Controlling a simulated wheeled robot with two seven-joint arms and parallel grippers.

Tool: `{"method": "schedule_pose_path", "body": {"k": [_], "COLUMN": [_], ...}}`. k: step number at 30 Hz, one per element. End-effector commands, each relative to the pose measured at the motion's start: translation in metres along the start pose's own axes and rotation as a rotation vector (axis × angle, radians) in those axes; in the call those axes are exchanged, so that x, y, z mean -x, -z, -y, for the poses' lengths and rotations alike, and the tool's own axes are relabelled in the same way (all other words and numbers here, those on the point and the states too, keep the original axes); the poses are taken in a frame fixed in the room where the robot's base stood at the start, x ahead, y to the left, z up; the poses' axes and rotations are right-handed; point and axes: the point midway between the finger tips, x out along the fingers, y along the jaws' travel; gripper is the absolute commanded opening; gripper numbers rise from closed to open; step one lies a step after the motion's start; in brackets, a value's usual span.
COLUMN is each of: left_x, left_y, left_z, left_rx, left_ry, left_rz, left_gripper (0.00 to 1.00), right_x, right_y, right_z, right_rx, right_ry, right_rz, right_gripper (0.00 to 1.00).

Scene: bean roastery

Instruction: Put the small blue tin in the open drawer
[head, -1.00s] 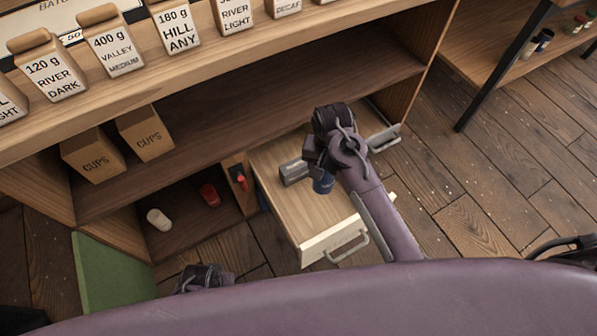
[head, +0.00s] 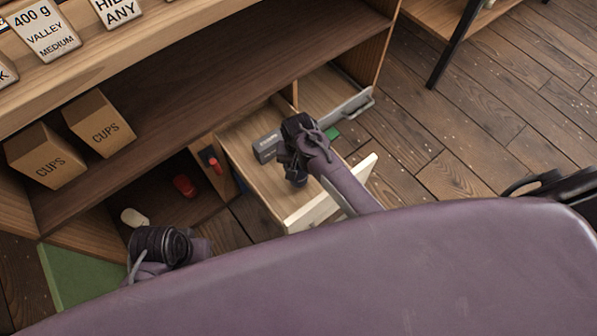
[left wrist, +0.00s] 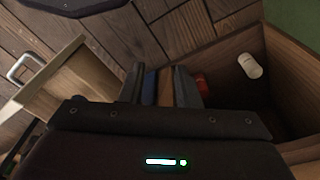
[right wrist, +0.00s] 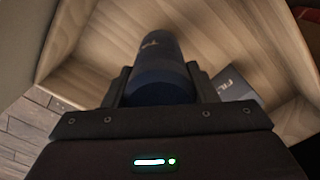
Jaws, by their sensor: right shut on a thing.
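The small blue tin (right wrist: 158,62) is between the fingers of my right gripper (right wrist: 160,85), seen from close up in the right wrist view. In the head view my right gripper (head: 294,168) is over the open drawer (head: 252,160), and the tin there is dark and mostly hidden by it. The drawer's wooden floor and walls surround the tin in the right wrist view; I cannot tell whether the tin touches the floor. My left gripper (head: 178,246) is open and empty, low in front of the shelf unit.
Cups boxes (head: 98,124) stand on the shelf.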

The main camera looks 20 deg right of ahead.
Motion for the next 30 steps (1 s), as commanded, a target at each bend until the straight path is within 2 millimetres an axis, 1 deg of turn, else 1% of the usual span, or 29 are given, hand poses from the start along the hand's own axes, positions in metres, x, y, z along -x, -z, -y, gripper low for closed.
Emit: {"method": "schedule_pose_path", "body": {"k": [2,3,7,15,19,20,21,24,30], "left_x": [0.005,0.001,-0.004,-0.002,-0.003,-0.003,-0.003,-0.003,-0.003], "left_y": [0.000,0.001,0.007,0.009,0.009,0.009,0.009,0.009,0.009], "left_z": [-0.002,-0.004,-0.010,-0.011,-0.011,-0.011,-0.011,-0.011,-0.012], "left_rx": [-0.005,-0.010,-0.025,-0.028,-0.029,-0.029,-0.029,-0.029,-0.029], "left_ry": [-0.001,-0.005,-0.015,-0.016,-0.017,-0.017,-0.017,-0.017,-0.018], "left_rz": [-0.005,-0.020,-0.064,-0.074,-0.079,-0.079,-0.079,-0.079,-0.079], "left_gripper": [0.29,0.29,0.29,0.29,0.29,0.29,0.29,0.29,0.29], "right_x": [-0.011,-0.017,-0.034,-0.034,-0.038,-0.038,-0.038,-0.038,-0.038], "right_y": [-0.001,0.000,-0.001,0.000,0.000,-0.001,-0.001,-0.001,-0.001], "right_z": [0.000,0.000,0.000,0.000,0.000,0.000,0.000,0.000,0.000], "right_rx": [0.000,0.000,0.000,0.000,0.000,0.000,0.000,0.000,0.000], "right_ry": [-0.001,-0.001,-0.001,0.001,0.000,0.000,0.000,-0.001,-0.001], "right_rz": [0.002,0.002,0.002,0.000,0.001,0.001,0.001,0.002,0.002], "right_gripper": [0.22,0.22,0.22,0.22,0.22,0.56,0.61,0.74,0.74]}}
